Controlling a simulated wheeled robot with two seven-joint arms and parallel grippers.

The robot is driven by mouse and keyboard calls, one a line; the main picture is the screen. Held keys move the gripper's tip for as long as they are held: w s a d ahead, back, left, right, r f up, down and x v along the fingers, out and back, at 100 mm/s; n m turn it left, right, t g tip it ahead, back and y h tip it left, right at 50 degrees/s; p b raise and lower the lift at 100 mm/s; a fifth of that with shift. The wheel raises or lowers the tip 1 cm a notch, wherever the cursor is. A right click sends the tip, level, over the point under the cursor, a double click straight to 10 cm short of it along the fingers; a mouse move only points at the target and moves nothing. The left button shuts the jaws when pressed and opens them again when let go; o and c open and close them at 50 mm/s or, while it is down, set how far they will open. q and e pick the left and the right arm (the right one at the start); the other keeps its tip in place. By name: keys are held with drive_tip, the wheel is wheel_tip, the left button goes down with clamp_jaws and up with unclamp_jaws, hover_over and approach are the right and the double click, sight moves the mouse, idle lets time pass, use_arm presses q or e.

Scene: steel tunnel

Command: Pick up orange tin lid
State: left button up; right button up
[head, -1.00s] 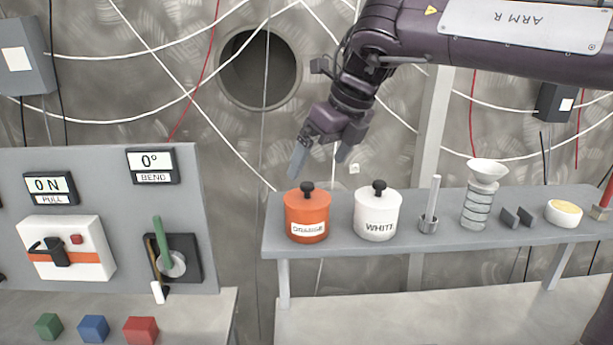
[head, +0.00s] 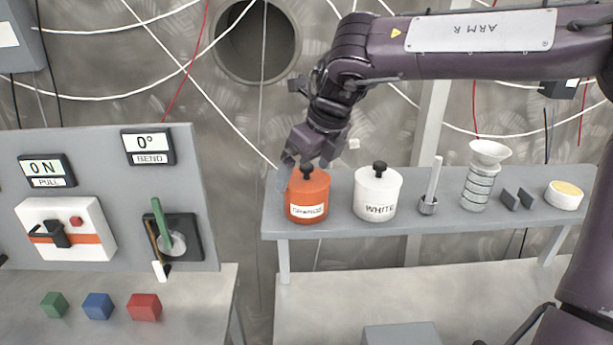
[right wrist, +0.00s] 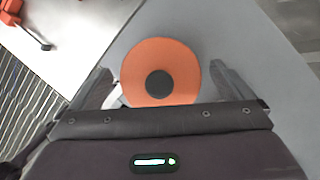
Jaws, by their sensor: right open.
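The orange tin (head: 308,207) stands upright on the grey shelf at the left end. Its orange lid (right wrist: 160,62) has a dark round knob (right wrist: 159,84), which also shows at the top in the head view (head: 307,172). My right gripper (head: 304,175) is open and empty, just above and behind the tin. In the right wrist view its two fingers lie on either side of the lid, with space between them and the rim. One finger partly shows left of the tin in the head view. My left gripper is in neither view.
A white tin (head: 377,197) stands to the right on the shelf (head: 335,222). Beyond it are a rod in a holder (head: 432,185), a funnel on a coil (head: 482,175), and a bowl (head: 565,195). A control panel (head: 110,200) stands left, with three cubes before it.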

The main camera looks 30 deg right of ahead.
sight(307, 165)
drive_tip(key=shift+s+r, duration=0.1)
drive_tip(key=c, duration=0.9)
drive_tip(key=shift+o, duration=0.2)
drive_tip(key=shift+r, duration=0.55)
wheel_tip(307, 165, up, 5)
drive_tip(key=shift+b, duration=0.6)
wheel_tip(307, 165, up, 14)
drive_tip(key=p, duration=0.7)
